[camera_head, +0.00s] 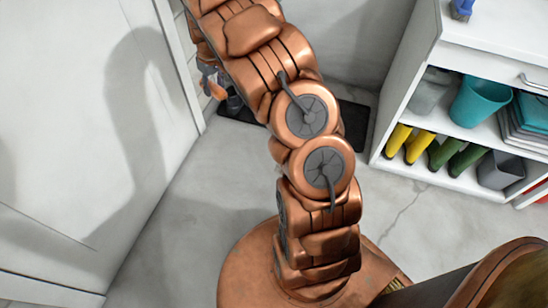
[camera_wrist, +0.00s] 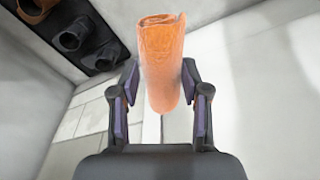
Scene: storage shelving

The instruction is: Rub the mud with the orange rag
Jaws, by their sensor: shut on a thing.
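The orange rag (camera_wrist: 160,60) is a rolled, upright cylinder in the wrist view. My gripper (camera_wrist: 161,88) is shut on its lower part, with a dark finger with a purple pad on each side. The rag's upper end stands clear above the fingers. In the head view my arm covers the middle, and only a small orange bit of the rag (camera_head: 217,91) shows at its left, by the door edge. I cannot make out any mud in either view.
A dark mat (camera_head: 354,125) lies behind my arm; dark footwear (camera_wrist: 75,35) stands on it in the wrist view. A white shelf unit (camera_head: 484,50) at the right holds yellow boots (camera_head: 398,139), green boots and a teal bucket (camera_head: 481,101). A white door (camera_head: 80,120) is at the left.

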